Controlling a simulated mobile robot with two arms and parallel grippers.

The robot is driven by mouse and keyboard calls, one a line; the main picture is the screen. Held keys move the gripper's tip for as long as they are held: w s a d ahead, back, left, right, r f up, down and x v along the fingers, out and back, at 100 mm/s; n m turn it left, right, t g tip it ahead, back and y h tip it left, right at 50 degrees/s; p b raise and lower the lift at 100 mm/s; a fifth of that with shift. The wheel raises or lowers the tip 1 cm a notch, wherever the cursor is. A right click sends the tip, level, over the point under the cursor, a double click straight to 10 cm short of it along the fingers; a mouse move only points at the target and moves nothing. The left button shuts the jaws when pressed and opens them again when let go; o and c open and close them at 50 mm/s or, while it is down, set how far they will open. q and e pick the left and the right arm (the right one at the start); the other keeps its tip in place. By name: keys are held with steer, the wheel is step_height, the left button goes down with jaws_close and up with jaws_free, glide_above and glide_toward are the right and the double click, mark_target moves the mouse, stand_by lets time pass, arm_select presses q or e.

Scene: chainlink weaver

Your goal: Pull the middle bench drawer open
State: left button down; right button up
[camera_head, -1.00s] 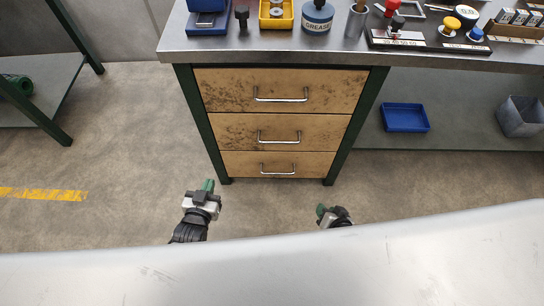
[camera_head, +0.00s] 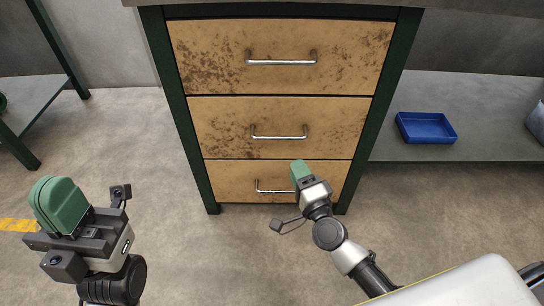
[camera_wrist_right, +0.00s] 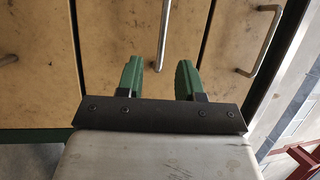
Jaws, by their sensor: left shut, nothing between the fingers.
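The middle bench drawer (camera_head: 220,122) has a worn tan front and is shut, flush with the drawers above and below. Its silver bar handle (camera_head: 280,137) is in plain view; in the right wrist view a handle (camera_wrist_right: 165,30), seemingly the same one, runs toward the gap between my fingers. My right gripper (camera_head: 299,168) is open, just below that handle in the head view; the wrist view shows its green fingers (camera_wrist_right: 158,72) apart. Contact with the handle cannot be made out. My left gripper (camera_head: 60,205) is shut and empty, low at the left, away from the bench.
The top drawer (camera_head: 210,60) and bottom drawer (camera_head: 225,175) are shut; my right gripper partly hides the bottom handle (camera_head: 270,187). A blue tray (camera_head: 426,128) lies on the lower shelf at right. Green bench legs (camera_head: 180,110) flank the drawers. The floor in front is clear.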

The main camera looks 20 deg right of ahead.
mark_target(280, 138)
steer(key=w, duration=0.3)
steer(key=w+a+r, duration=0.1)
steer(key=w, duration=0.3)
steer(key=w+r, duration=0.1)
steer(key=w, duration=0.2)
steer(key=shift+w+a, duration=0.25)
steer(key=shift+w, duration=0.05)
jaws_close()
